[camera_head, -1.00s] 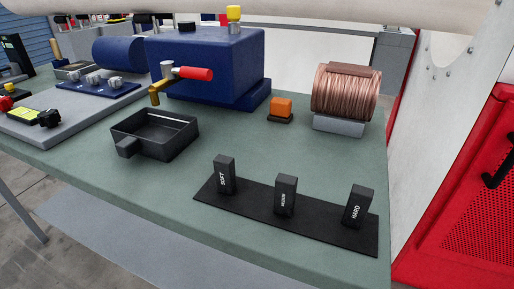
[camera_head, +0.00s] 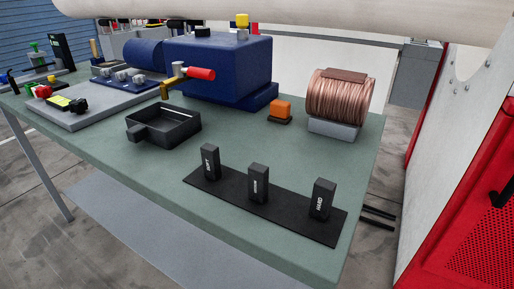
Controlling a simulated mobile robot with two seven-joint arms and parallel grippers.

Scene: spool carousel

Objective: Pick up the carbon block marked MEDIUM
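The carbon block marked MEDIUM (camera_head: 258,184) stands upright in the middle of a flat black mat (camera_head: 230,201) near the front edge of the green table. Its lettering is small and hard to read. The block marked SOFT (camera_head: 210,163) stands to its left and the block marked HARD (camera_head: 322,199) to its right, both upright on the mat. Neither of my grippers shows clearly in the head view.
A red panel (camera_head: 470,190) stands right of the table. Green tabletop is clear around the mat.

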